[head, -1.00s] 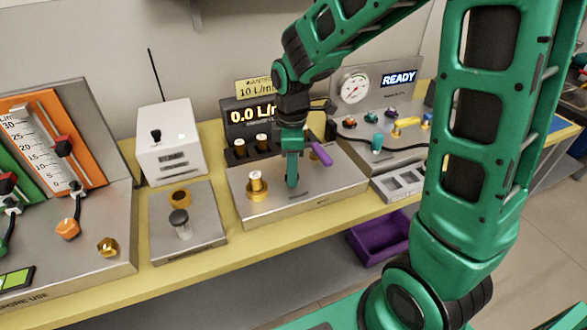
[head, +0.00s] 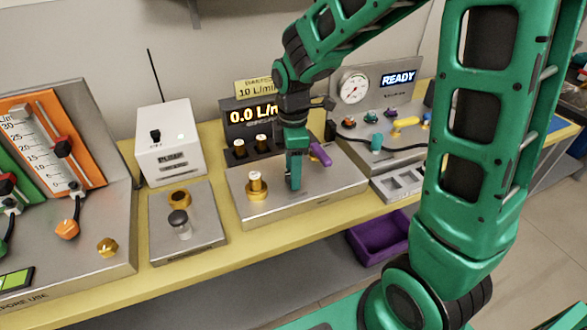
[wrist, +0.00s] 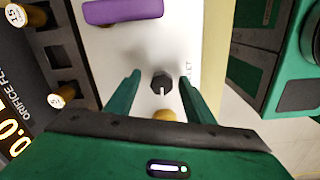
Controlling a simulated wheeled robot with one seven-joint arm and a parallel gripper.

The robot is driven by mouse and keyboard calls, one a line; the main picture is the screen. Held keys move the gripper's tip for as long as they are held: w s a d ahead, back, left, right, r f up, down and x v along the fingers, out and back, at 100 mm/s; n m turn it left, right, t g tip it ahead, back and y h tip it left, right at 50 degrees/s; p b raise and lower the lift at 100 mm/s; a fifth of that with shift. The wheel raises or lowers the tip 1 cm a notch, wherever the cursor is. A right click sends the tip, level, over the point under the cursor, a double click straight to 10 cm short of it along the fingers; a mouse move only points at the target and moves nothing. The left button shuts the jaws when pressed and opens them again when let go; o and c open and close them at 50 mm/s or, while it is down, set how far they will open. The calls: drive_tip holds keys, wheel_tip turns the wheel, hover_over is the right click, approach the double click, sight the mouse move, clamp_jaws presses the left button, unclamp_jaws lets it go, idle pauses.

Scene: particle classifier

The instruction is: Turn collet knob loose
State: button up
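A small dark knob with a white line on it (wrist: 161,84) stands on the pale top of the metal fixture (head: 330,187). Part of a label ending in "LET" is printed beside it. In the wrist view my gripper (wrist: 160,76) is open, with one green finger on each side of the knob and a visible gap on both sides. In the head view my gripper (head: 293,184) points down over the fixture and hides the knob. A gold rounded part (wrist: 165,115) shows between the fingers, partly hidden by the gripper body.
A purple handle (head: 320,154) lies close beside my gripper. A gold collar holding a pale-topped piece (head: 256,187) stands at the fixture's left. Behind is a dark display reading 0.0 (head: 253,117). A grey slotted tray (head: 398,184) sits to the right.

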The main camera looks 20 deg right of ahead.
drive_tip(key=shift+a, duration=0.15)
wheel_tip(320, 180, up, 11)
drive_tip(key=shift+f, duration=0.2)
idle(0.4)
idle(0.3)
drive_tip(key=s+d+f+m, duration=0.1)
drive_tip(key=s+d+m, duration=0.8)
drive_tip(key=s+m, duration=0.2)
drive_tip(key=s+d+f+m, duration=0.1)
drive_tip(key=s+d+m, duration=0.8)
drive_tip(key=s, duration=0.3)
drive_tip(key=shift+s+f+m, duration=0.3)
drive_tip(key=shift+m, duration=0.6)
